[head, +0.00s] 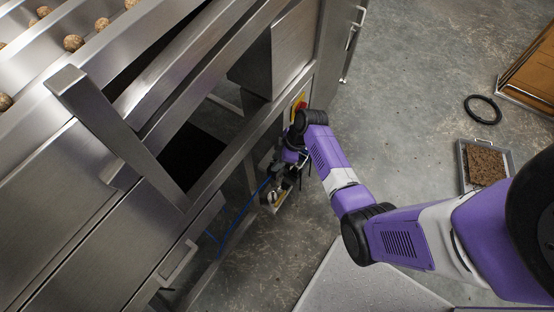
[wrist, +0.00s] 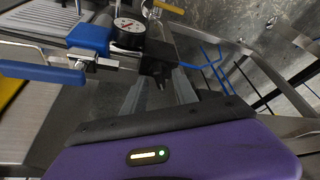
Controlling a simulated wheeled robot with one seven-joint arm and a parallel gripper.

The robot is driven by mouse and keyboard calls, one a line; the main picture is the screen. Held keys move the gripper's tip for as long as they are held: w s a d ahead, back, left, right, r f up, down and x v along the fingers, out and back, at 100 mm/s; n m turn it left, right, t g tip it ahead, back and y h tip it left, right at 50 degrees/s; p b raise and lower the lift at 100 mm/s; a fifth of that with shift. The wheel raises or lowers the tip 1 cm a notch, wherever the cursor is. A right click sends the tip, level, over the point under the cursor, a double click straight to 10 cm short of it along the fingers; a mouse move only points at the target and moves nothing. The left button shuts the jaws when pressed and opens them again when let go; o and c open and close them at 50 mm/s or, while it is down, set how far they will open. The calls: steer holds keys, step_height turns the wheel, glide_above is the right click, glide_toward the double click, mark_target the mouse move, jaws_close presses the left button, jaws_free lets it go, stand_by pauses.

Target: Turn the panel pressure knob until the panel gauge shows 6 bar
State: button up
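The panel gauge (wrist: 127,32) shows in the wrist view as a small round white dial with a black rim and a red mark. Its reading is too small to make out. It sits between a blue block (wrist: 88,38) and a dark fitting (wrist: 158,65). I cannot tell which part is the pressure knob. My gripper (wrist: 160,90) points at the dark fitting, its grey fingers apart on either side below it. Whether they touch it is unclear. In the head view my gripper (head: 284,178) is at the machine's side, mostly hidden by my wrist.
A blue lever (wrist: 40,72) and blue hoses (wrist: 215,68) lie close around the fittings. The steel machine (head: 95,200) fills the left, with a red and yellow switch (head: 299,105) above my gripper. A tray (head: 463,165) and a black cable loop (head: 483,109) lie on the floor at right.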

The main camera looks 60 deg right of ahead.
steer(key=shift+c, duration=0.4)
jaws_close()
steer(key=shift+m, duration=0.4)
steer(key=shift+s+a+r+m+h+p, duration=0.1)
steer(key=shift+m+h+p, duration=0.4)
steer(key=shift+m+p, duration=0.4)
steer(key=m+h+p, duration=0.1)
steer(key=m, duration=0.2)
steer(key=shift+a+m+t+p, duration=0.15)
steer(key=shift+m+t+p, duration=0.15)
steer(key=shift+m, duration=0.1)
steer(key=m+h+p, duration=0.1)
steer(key=m+h, duration=0.1)
steer(key=m, duration=0.3)
steer(key=shift+p, duration=0.4)
steer(key=shift+m+h, duration=0.3)
